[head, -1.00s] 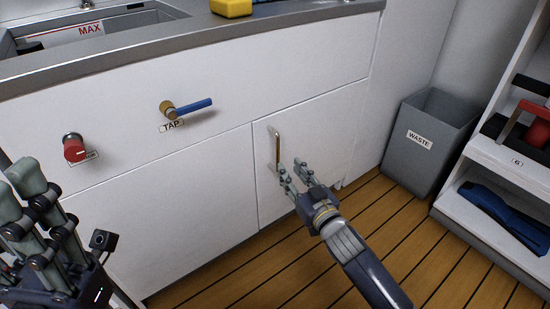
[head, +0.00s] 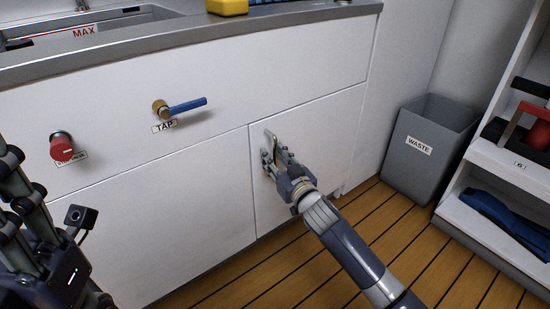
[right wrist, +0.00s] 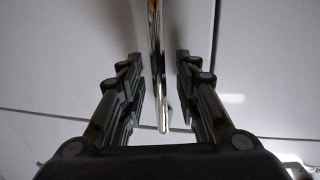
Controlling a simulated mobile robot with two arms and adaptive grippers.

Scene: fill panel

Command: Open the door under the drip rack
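The white door (head: 325,135) sits at the right of the cabinet front and looks shut. Its upright metal handle (head: 270,137) is near the door's left edge. My right gripper (head: 275,158) is at the handle in the head view and hides its lower part. In the right wrist view the handle (right wrist: 157,70) stands between the two open fingers (right wrist: 157,75), with a gap on each side. My left gripper (head: 15,185) is at the lower left, apart from the cabinet front and partly cut off; its fingertips do not show clearly.
A tap with a blue lever (head: 187,105) and a red knob (head: 62,148) stick out of the upper panel. A grey waste bin (head: 425,150) and a white shelf (head: 500,165) stand at the right. Wooden floor (head: 400,235) lies open before the door.

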